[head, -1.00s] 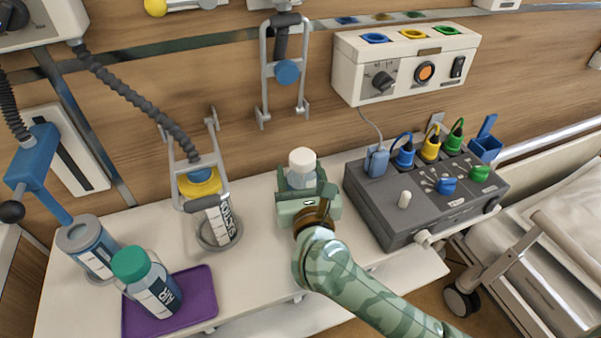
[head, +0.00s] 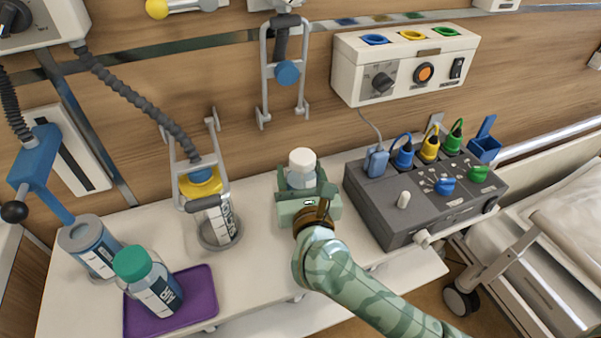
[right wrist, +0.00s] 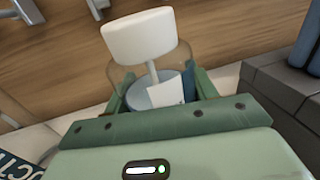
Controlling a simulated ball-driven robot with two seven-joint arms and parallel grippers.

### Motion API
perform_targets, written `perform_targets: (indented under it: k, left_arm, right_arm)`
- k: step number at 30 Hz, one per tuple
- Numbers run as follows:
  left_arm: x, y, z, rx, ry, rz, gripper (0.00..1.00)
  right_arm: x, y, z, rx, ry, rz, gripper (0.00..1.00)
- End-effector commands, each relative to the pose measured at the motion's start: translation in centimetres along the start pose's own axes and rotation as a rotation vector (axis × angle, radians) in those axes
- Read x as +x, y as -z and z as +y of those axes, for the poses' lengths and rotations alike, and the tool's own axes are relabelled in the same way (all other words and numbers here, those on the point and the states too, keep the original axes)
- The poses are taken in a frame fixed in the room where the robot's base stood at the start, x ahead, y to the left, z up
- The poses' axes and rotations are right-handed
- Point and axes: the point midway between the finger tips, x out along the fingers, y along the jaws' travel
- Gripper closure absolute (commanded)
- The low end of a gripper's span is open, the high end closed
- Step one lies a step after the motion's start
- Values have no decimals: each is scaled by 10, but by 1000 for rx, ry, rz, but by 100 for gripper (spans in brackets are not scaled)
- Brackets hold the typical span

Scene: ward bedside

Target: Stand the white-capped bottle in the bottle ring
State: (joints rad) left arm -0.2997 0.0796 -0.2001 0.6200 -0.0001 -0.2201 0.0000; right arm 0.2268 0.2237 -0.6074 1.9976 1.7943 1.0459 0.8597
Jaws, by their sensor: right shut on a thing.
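The white-capped bottle (head: 302,175) is upright near the middle of the head view, a clear body under a white cap. My right gripper (head: 307,190) is shut on its body, with one finger on each side. In the right wrist view the white-capped bottle (right wrist: 140,40) shows its cap, a thin stem and a bluish lower part between the green fingers. The gripper body hides its foot, so I cannot tell whether it touches the table. A grey ring (head: 205,245) surrounds the foot of the yellow-capped bottle (head: 203,186). I see no empty ring. My left gripper is out of view.
A grey socket box (head: 385,215) with coloured plugs stands close right of the gripper. At the left are a blue bottle (head: 92,250) and a teal-capped bottle (head: 150,280) on a purple tray (head: 205,295). White table top (head: 255,235) is bare between ring and gripper.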

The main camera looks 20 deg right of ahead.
Motion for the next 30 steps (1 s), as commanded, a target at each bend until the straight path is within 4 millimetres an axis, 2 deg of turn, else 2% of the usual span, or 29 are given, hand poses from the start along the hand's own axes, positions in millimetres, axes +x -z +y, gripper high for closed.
perform_targets:
  k: [27, 28, 30]
  left_arm:
    - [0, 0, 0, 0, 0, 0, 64]
    - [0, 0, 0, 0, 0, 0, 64]
    - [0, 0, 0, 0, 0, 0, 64]
  right_arm:
    - [0, 2, 0, 0, 0, -2, 75]
    - [0, 2, 0, 0, 0, -2, 38]
    - [0, 2, 0, 0, 0, -2, 18]
